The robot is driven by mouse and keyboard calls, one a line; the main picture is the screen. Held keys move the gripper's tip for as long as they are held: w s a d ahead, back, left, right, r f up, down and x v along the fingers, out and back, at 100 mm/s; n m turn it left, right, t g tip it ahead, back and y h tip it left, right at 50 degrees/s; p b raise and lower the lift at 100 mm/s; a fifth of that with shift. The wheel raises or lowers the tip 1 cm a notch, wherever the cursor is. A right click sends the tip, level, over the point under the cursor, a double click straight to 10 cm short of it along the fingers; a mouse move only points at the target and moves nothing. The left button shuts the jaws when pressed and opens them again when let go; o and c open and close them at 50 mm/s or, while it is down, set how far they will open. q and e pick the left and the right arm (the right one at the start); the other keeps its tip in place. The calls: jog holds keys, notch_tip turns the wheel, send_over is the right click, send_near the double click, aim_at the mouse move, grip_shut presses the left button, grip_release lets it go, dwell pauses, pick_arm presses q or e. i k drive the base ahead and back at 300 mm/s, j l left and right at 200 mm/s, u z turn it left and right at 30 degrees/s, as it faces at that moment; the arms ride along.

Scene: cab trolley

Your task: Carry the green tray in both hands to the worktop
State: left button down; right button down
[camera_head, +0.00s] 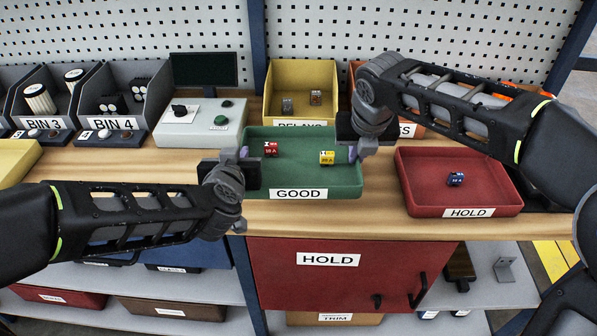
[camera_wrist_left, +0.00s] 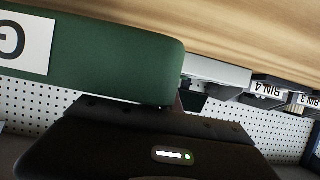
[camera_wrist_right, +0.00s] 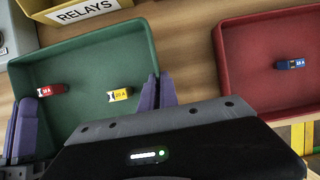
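The green tray (camera_head: 340,183), labelled GOOD, is level at the worktop (camera_head: 300,217); I cannot tell whether its base touches the wood. A red fuse (camera_head: 271,148) and a yellow fuse (camera_head: 327,158) lie in it. My left gripper (camera_head: 243,154) is at its left wall, with purple fingers close on either side. The tray's side fills much of the left wrist view (camera_wrist_left: 120,60), where the fingers are hidden. My right gripper (camera_wrist_right: 159,92) is at the right wall, its purple fingers close together around the rim. Both grippers appear shut on the tray.
A red HOLD tray (camera_head: 413,178) with a blue fuse (camera_head: 456,179) stands to the right. A yellow RELAYS bin (camera_head: 300,75) and a grey control box (camera_head: 205,135) stand behind. Bare worktop lies to the left front. A red HOLD cabinet (camera_head: 290,280) is below.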

aim_at(134, 180)
jog(key=j+z, duration=0.1)
jog(key=j, duration=1.95)
jog(key=k, duration=0.05)
